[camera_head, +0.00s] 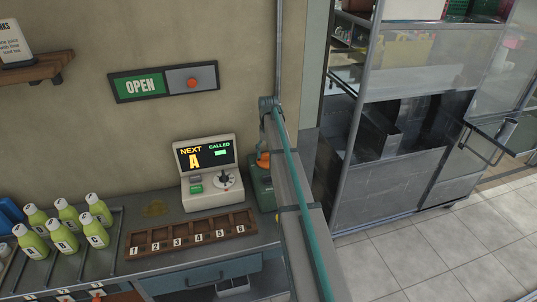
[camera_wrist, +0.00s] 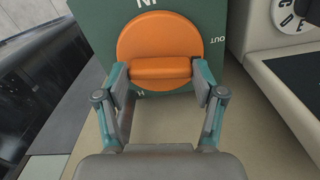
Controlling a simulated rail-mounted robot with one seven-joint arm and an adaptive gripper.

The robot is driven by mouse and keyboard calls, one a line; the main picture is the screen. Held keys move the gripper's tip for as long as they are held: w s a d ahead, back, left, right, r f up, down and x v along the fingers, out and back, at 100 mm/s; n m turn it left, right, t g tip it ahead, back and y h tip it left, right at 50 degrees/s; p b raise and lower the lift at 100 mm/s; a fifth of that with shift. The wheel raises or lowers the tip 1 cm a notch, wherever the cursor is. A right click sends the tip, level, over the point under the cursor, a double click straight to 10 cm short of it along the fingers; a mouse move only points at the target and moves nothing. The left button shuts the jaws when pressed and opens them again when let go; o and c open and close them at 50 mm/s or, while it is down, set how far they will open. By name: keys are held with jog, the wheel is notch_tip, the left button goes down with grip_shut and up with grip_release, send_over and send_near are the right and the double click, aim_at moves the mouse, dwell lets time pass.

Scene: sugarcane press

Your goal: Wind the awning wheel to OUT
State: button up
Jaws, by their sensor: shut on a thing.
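The awning wheel is an orange disc (camera_wrist: 158,35) with a raised grip bar (camera_wrist: 160,68) on a dark green panel (camera_wrist: 98,20) in the wrist view. The bar lies level in this picture. The panel reads OUT at the right of the disc; letters at the top and bottom are partly hidden or cut off. My gripper (camera_wrist: 163,77) has one finger at each end of the bar and is shut on it. In the head view, a small orange part (camera_head: 263,160) shows above a green box (camera_head: 262,190) beside my arm, which hides much of it.
A grey order terminal (camera_head: 208,172) and a numbered wooden rack (camera_head: 190,236) stand left of the green box. Several green bottles (camera_head: 62,240) stand further left. An OPEN sign (camera_head: 141,85) hangs on the wall. A metal and glass cabinet (camera_head: 400,160) stands at right.

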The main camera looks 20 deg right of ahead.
aim_at(268, 154)
jog(key=shift+n, duration=1.1)
jog(key=o, duration=1.1)
jog(key=shift+o, duration=0.2)
jog(key=shift+r, duration=0.1)
notch_tip(268, 154, up, 12)
